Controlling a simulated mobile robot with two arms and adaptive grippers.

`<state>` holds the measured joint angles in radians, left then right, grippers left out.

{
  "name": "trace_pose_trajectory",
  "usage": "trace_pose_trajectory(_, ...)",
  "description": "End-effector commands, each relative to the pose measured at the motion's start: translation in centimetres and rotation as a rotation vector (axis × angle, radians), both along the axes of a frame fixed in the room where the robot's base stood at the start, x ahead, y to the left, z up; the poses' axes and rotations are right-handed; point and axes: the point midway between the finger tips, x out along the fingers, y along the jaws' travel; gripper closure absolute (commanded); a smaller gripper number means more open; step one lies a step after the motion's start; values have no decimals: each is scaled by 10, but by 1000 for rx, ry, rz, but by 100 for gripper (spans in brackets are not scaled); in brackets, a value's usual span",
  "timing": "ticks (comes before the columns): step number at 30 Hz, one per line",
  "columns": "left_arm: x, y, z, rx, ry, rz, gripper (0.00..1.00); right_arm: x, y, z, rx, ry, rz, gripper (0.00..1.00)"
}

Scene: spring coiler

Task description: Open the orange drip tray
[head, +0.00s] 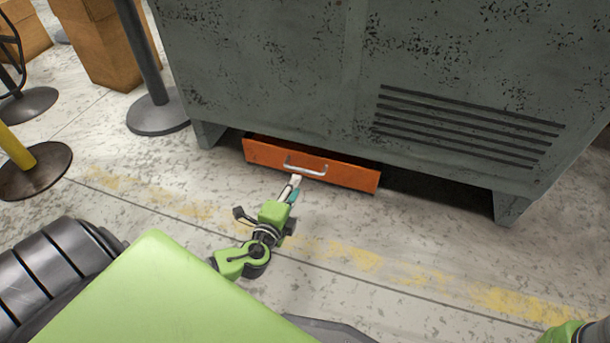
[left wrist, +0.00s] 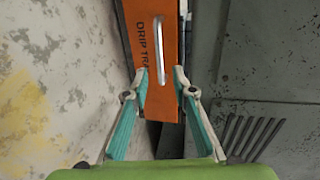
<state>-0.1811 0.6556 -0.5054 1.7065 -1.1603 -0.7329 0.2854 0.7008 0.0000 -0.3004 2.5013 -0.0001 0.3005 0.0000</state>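The orange drip tray (head: 350,176) sits low under the grey machine, its front facing me, with a silver bar handle (head: 306,170) on it. I cannot tell how far the tray is pulled out. In the left wrist view, the tray front (left wrist: 174,75) bears the words "DRIP TRA…", the handle (left wrist: 159,45) beyond the fingertips. My left gripper (head: 295,181) is low in front of the tray, just short of the handle. Its two fingers (left wrist: 162,82) are apart with nothing held between them. My right gripper is out of view; only a green arm part shows at the bottom right.
The grey machine (head: 270,70) stands over the tray on short feet, with a vent (head: 465,125) at right. Black post bases (head: 158,114) and a yellow post (head: 15,148) stand at left. Cardboard boxes (head: 105,45) are behind. The floor before the tray is clear.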

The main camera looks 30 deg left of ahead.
Motion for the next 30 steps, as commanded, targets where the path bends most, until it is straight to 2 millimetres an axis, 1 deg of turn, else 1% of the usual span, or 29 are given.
trace_pose_trajectory(1, 12, 3, -6, 2, -5, 1, 75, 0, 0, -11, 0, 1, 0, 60)
trace_pose_trajectory(6, 44, 11, -14, 2, -4, 0, 75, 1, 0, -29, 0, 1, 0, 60)
trace_pose_trajectory(9, 60, 15, -16, 2, -3, 1, 75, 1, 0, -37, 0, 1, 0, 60)
trace_pose_trajectory(13, 75, 18, -19, 1, -2, 0, 75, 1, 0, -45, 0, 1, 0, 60)
trace_pose_trajectory(18, 85, 21, -20, 1, 0, 0, 75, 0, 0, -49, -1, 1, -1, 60)
trace_pose_trajectory(27, 87, 21, -19, 1, 1, 0, 75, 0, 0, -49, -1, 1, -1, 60)
trace_pose_trajectory(28, 87, 21, -19, 1, 1, 0, 78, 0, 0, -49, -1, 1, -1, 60)
trace_pose_trajectory(29, 86, 21, -19, 1, 1, 0, 86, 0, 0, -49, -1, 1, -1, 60)
trace_pose_trajectory(30, 86, 21, -19, 1, 1, 0, 96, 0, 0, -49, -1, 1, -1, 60)
